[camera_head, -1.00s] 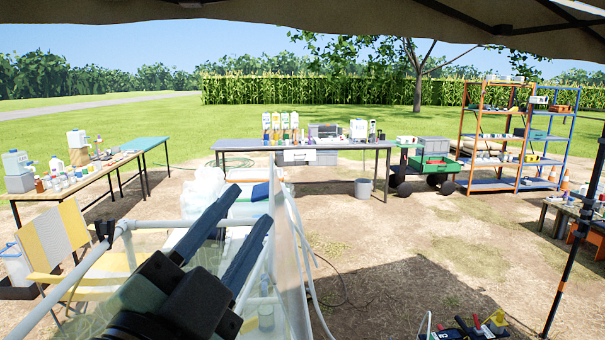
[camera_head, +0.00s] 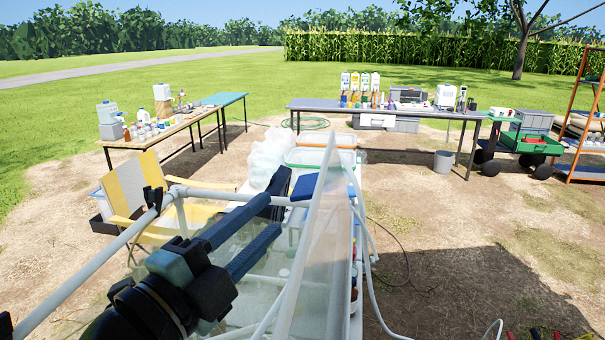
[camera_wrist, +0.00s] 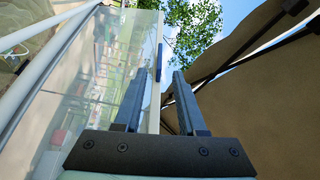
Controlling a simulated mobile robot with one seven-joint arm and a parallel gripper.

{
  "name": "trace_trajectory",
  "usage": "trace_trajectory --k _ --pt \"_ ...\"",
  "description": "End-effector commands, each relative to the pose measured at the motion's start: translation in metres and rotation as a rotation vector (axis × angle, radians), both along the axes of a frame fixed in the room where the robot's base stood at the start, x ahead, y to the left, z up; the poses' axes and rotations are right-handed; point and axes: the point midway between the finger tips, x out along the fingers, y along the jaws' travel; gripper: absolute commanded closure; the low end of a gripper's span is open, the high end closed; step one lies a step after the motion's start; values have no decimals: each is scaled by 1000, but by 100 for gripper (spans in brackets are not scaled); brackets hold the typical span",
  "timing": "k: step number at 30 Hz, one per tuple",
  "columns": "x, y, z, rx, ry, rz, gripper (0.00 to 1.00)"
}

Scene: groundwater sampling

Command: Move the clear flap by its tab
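The clear flap (camera_head: 318,240) is a see-through sheet with a pale edge, standing tilted on the white-framed enclosure in the head view. In the wrist view the flap (camera_wrist: 112,75) fills the left-centre, and its pale edge runs up between my two fingers. A small blue tab (camera_wrist: 159,62) sits on that edge, a little beyond the fingertips. My gripper (camera_head: 280,205) is open, with two dark parallel fingers pointing toward the flap; it also shows in the wrist view (camera_wrist: 158,75). Nothing is visibly clamped. Contact with the flap cannot be told.
White frame tubes (camera_head: 85,265) run beside my arm. A yellow-striped chair (camera_head: 140,190) stands to the left. A bottle-covered table (camera_head: 180,122) and a grey bench (camera_head: 430,112) stand behind. Hoses (camera_head: 372,285) hang right of the enclosure; open ground lies further right.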

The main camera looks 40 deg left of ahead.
Motion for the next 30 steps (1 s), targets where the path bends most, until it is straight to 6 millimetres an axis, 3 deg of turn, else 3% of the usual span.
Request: trace_trajectory --k 6,12,18,26,30 --pt "48 7 10 -2 2 -3 60" --pt "77 12 11 -1 2 -2 60" --pt "88 15 10 2 0 0 60" --pt "89 15 9 2 0 1 60" --pt "89 15 10 2 0 1 85"
